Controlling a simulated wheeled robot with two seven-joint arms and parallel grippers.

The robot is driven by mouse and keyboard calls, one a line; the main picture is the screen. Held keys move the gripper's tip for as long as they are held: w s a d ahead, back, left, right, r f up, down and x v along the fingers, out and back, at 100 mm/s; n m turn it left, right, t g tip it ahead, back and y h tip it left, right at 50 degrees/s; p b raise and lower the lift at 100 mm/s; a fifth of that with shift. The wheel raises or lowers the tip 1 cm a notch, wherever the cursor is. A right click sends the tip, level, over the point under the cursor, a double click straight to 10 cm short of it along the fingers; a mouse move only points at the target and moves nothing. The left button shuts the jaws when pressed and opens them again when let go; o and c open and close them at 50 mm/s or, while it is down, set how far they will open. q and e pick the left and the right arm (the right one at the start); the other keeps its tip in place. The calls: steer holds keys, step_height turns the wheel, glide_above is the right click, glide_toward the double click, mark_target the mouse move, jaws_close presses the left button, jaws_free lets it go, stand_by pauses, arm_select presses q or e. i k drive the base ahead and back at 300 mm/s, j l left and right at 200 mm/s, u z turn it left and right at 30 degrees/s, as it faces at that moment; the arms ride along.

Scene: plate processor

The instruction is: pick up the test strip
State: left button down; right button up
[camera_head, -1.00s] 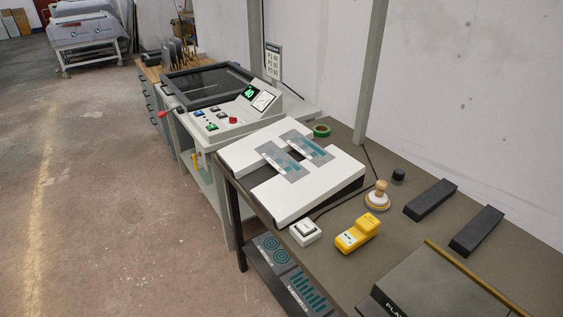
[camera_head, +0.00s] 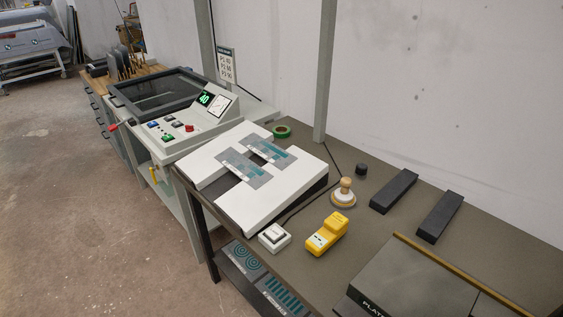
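Two flat grey pieces with teal and pale print lie on the white block-like unit (camera_head: 209,163): a nearer left piece (camera_head: 244,168) and a farther right piece (camera_head: 268,150). Each spans part of a dark slot in the unit's top. Either could be the test strip; I cannot tell which, as the print is too small to read. Neither of my grippers is in view, and nothing touches the pieces.
On the bench (camera_head: 389,225) are a white switch box (camera_head: 274,237), a yellow device (camera_head: 327,233), a wooden-knobbed stamp (camera_head: 343,193), green tape (camera_head: 282,131) and two dark bars (camera_head: 393,191). A processor with a control panel (camera_head: 188,124) stands at left. A dark platen (camera_head: 415,281) fills the lower right.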

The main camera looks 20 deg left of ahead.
mark_target(255, 175)
steer(key=i+j+z, duration=0.15)
steer(key=j+z, duration=0.2)
steer(key=j, duration=0.3)
steer(key=j+z, duration=0.3)
steer(key=j, duration=0.35)
steer(key=j+z, duration=0.35)
steer(key=j, duration=0.35)
steer(key=i, duration=0.05)
